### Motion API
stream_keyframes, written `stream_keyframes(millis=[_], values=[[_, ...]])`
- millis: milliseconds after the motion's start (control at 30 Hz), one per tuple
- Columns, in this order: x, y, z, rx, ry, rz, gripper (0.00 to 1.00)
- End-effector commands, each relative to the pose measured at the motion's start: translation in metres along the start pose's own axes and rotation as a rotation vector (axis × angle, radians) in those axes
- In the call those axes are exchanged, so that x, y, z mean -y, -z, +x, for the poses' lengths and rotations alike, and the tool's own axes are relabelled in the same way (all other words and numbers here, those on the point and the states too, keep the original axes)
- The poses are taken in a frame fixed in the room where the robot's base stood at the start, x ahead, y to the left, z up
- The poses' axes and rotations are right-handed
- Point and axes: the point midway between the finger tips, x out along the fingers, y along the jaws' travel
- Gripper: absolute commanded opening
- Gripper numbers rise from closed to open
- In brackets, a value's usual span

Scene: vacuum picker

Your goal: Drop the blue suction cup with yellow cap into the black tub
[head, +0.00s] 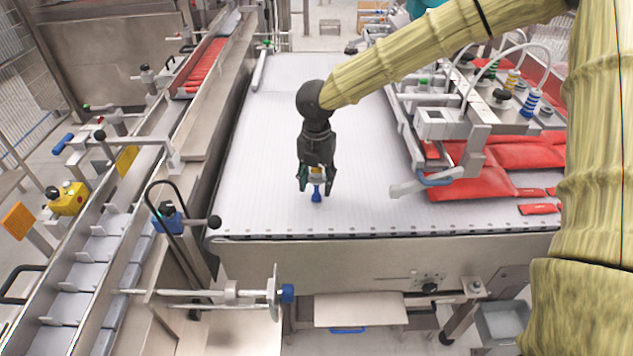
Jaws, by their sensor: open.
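The blue suction cup with yellow cap (317,196) is upright over the white conveyor belt (270,150), near its front edge. It appears to stand on the belt. My gripper (317,186) points down over it, with its open fingers on either side of the cup. The fingers partly hide the yellow cap. I cannot tell whether they touch it. I see no tub that is clearly black.
Red packs (475,184) lie on the belt's right side under a metal picker frame (450,120) with hoses. A grey bin (502,322) is low at the front right. A narrow compartment conveyor (105,245) runs along the left. The belt's middle is clear.

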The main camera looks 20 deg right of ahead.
Motion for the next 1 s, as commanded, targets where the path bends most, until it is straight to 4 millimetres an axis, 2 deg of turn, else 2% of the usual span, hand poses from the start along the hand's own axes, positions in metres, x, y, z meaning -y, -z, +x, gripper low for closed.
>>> stream_keyframes(millis=[200, 467, 700, 933, 1000], values=[[0.0, 0.001, 0.027, -0.001, 0.001, -0.001, 0.46], [0.0, 0.0, 0.031, 0.0, 0.0, -0.001, 0.46], [0.0, 0.0, 0.031, 0.0, 0.0, -0.001, 0.07], [0.0, 0.0, 0.031, 0.0, 0.0, -0.001, 0.05], [0.0, 0.0, 0.031, 0.0, 0.0, -0.001, 0.01]])
